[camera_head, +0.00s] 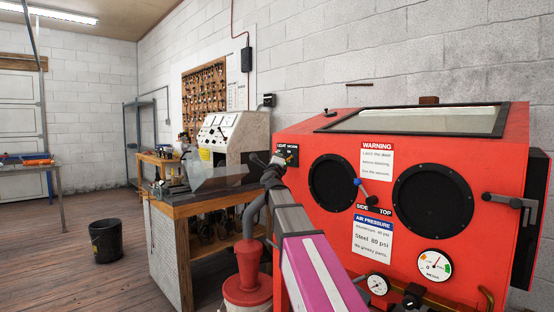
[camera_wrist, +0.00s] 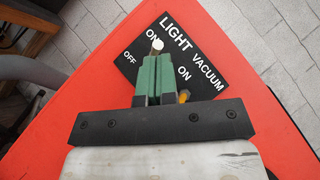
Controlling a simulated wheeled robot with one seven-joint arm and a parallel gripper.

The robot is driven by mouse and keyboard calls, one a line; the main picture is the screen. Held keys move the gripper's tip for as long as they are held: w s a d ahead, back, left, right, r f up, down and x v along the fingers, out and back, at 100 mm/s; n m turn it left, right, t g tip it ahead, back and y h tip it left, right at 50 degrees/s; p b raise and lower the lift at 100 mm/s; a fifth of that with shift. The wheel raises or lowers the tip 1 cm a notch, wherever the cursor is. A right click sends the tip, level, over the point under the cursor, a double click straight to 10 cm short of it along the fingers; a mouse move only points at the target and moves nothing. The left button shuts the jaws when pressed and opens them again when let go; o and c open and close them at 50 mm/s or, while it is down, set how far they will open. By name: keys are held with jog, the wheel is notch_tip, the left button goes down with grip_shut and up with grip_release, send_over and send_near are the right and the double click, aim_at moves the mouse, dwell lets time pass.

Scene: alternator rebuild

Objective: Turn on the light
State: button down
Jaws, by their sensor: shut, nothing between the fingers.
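A black label plate (camera_wrist: 205,60) reading LIGHT and VACUUM lies on the red cabinet in the wrist view. It also shows at the cabinet's upper left corner in the head view (camera_head: 291,149). A pale round-tipped light switch (camera_wrist: 157,45) shows by the LIGHT "ON" mark, right at the fingertips; its base is hidden. My gripper (camera_wrist: 156,62) has its two green fingers pressed together over the plate, empty. Whether they touch the switch I cannot tell. In the head view my gripper (camera_head: 279,160) is small, in front of the plate.
The red blasting cabinet (camera_head: 330,142) has two round black glove ports and a window on top. A brassy switch tip (camera_wrist: 184,96) shows right of my fingers. A wooden workbench (camera_head: 205,205) stands left of the cabinet, with a black bucket (camera_head: 105,240) on open floor.

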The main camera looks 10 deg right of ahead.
jog(key=v, duration=0.9)
jog(key=shift+s, duration=0.4)
jog(key=shift+a+f, duration=0.1)
